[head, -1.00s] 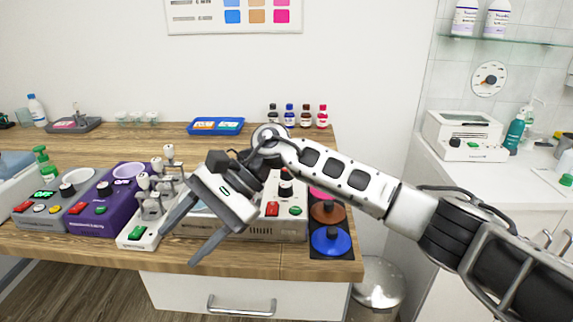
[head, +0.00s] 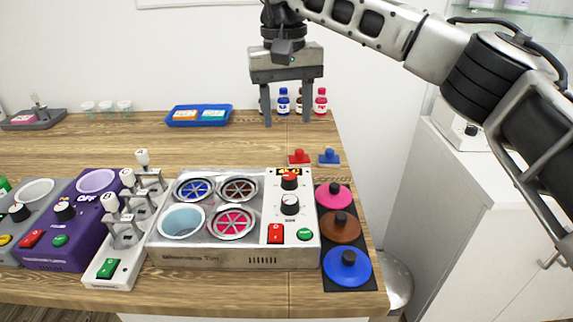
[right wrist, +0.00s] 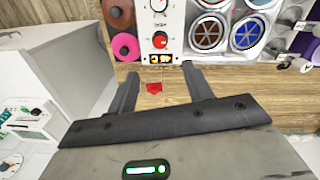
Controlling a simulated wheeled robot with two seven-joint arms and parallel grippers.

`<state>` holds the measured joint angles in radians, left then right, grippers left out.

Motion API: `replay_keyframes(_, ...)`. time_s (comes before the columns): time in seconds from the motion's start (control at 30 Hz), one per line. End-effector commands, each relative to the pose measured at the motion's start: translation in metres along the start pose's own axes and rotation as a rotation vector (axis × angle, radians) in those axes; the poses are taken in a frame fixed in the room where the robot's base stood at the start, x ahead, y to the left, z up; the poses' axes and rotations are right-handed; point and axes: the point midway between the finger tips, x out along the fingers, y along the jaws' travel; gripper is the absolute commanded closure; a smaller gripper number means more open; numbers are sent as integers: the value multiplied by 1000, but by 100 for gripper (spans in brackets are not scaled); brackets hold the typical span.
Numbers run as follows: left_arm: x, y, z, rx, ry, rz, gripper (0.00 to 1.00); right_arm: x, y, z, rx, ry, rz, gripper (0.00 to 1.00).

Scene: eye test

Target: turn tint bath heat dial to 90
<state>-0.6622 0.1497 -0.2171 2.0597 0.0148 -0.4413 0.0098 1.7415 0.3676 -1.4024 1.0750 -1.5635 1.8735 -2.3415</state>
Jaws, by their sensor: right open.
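The tint bath (head: 205,257) is a grey metal box with several round wells on the wooden counter. In the right wrist view the red-capped dial (right wrist: 160,40) sits beside the display (right wrist: 160,58); I cannot tell which dial sets heat. My right gripper (head: 287,121) is open and empty, held above and behind the panel, touching nothing. The right wrist view shows its fingers (right wrist: 160,73) apart. My left gripper is not in view.
Red (head: 299,158) and blue (head: 329,158) small blocks lie behind the panel. Pink, brown and blue discs with knobs (head: 347,268) lie right of the bath. A white rack (head: 110,268) and purple warmer (head: 73,250) stand left. Small bottles (head: 321,103) stand behind the gripper.

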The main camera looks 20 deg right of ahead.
Motion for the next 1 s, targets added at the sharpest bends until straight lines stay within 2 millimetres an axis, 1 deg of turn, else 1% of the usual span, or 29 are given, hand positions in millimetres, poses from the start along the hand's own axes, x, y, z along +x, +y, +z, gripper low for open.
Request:
replay_keyframes(0.03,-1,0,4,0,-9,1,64,13,1,0,0,-4,2,49)
replay_keyframes(0.2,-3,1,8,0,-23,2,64,50,1,1,1,-5,0,49)
replay_keyframes(0.4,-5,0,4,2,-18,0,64,91,0,1,1,-4,0,49)
replay_keyframes(0.5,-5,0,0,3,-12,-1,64,107,0,1,2,-4,0,49)
replay_keyframes(0.6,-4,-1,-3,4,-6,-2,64,118,0,0,2,-3,-1,49)
replay_keyframes(0.7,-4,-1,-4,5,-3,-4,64,125,0,0,2,-1,-2,49)
replay_keyframes(1.0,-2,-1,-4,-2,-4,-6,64,129,0,0,2,0,-2,49)
